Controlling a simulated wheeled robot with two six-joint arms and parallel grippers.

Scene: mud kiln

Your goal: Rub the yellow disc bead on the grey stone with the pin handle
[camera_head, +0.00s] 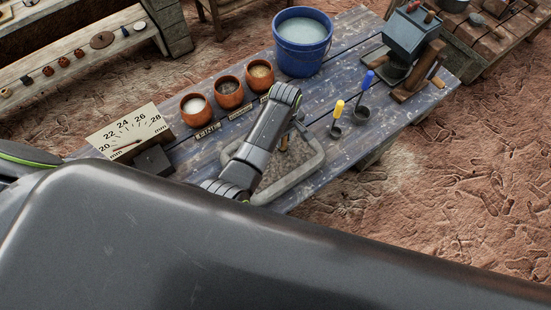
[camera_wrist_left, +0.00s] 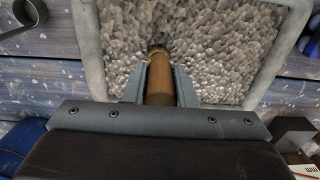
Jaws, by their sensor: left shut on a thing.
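My left gripper (camera_wrist_left: 159,80) is shut on a brown wooden pin handle (camera_wrist_left: 158,90) in the left wrist view. The handle's far end meets the rough grey stone (camera_wrist_left: 220,45). A small yellowish edge, likely the yellow disc bead (camera_wrist_left: 157,51), shows at that end. Most of the bead is hidden, and I cannot tell whether it touches the stone. In the head view the stone (camera_head: 287,166) lies inside a grey frame (camera_head: 316,164), and my left arm covers part of it. My right gripper is not in view.
A blue machine (camera_head: 410,38) stands at the far right end.

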